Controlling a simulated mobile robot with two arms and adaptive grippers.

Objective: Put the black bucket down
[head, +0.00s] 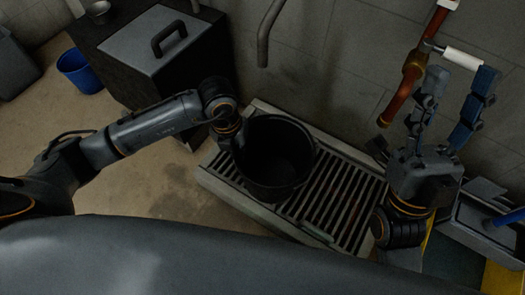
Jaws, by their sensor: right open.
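The black bucket (275,160) appears upright over the slatted metal grate (340,205) in the middle of the head view. Its inside is dark and looks empty. I cannot tell for sure whether its bottom rests on the slats. My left gripper (238,137) is at the bucket's left rim, below the wrist. Its fingers are mostly hidden, so their grip on the rim does not show. My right gripper (461,82) is open and empty, with its fingers pointing up, to the right of the grate and well apart from the bucket.
A reddish-brown pipe (405,80) with a white-handled valve (462,58) is by my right gripper. A grey pipe (265,40) hangs behind the bucket. A dark cabinet (150,75) and a blue bucket (75,68) stand at left. A grey tray (470,222) is at right.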

